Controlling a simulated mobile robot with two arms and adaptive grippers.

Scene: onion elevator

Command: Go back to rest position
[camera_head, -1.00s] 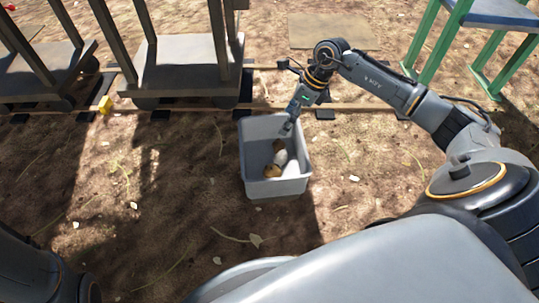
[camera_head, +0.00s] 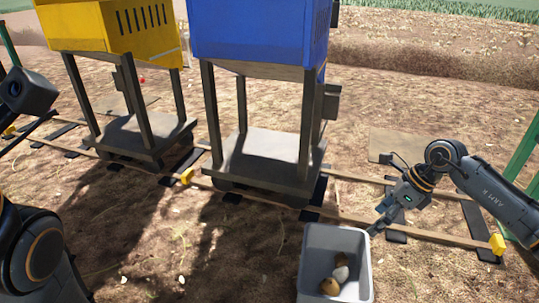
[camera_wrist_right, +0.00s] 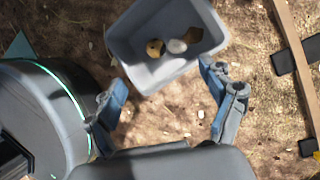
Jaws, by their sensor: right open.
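My right gripper (camera_head: 375,229) is at the right in the head view, beside the upper right rim of a grey bin (camera_head: 363,268). In the right wrist view its two fingers (camera_wrist_right: 163,80) are spread with nothing between them; the grey bin (camera_wrist_right: 128,62) lies just beyond the fingertips. A yellow-brown onion (camera_head: 329,286), a white one (camera_head: 341,273) and a brown one (camera_head: 343,259) lie inside the bin. Part of my left arm shows at the left edge of the head view, with its gripper out of sight.
A blue hopper cart (camera_head: 262,35) and a yellow hopper cart (camera_head: 110,28) stand on wooden rails behind the bin. Green posts (camera_head: 522,160) rise at the right edge. A yellow block (camera_head: 497,244) sits on the rail near my right arm. Bare ground left of the bin is open.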

